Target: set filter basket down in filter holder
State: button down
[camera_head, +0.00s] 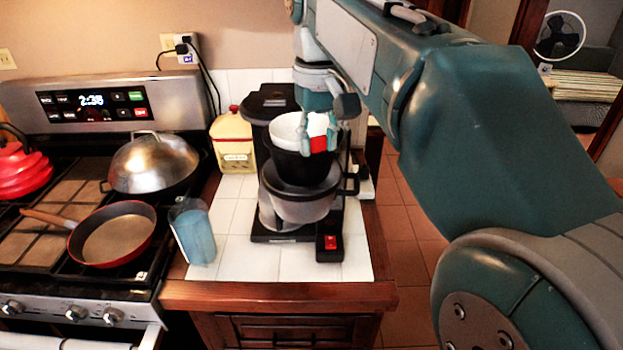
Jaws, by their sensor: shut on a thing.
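The filter basket (290,167) is a black cone-shaped basket with a white filter (285,131) showing inside its rim. My gripper (319,139) is at the basket's right rim and is shut on it, with a small red patch between the fingers. The basket is upright at the front of the black coffee maker (268,104), above the glass carafe (292,208). The filter holder cannot be told apart from the dark basket and machine parts. Whether the basket touches the machine or hangs just above it cannot be told.
A blue-tinted clear pitcher (193,232) stands left of the coffee maker on the white tiled counter (312,263). A cream canister (232,142) with a red lid is behind. The stove at left holds a red frying pan (113,234), a lidded pan (152,163) and a red kettle (20,168).

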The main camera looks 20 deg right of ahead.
jog(key=f, duration=0.5)
jog(key=shift+a+f, duration=0.35)
jog(key=shift+d+f, duration=0.2)
jog(key=shift+f, duration=0.2)
jog(key=shift+f, duration=0.2)
jog(key=shift+c, duration=1.7)
grip_release()
jog(key=shift+a, duration=0.1)
notch_tip(320, 180, up, 12)
jog(key=shift+r, duration=0.25)
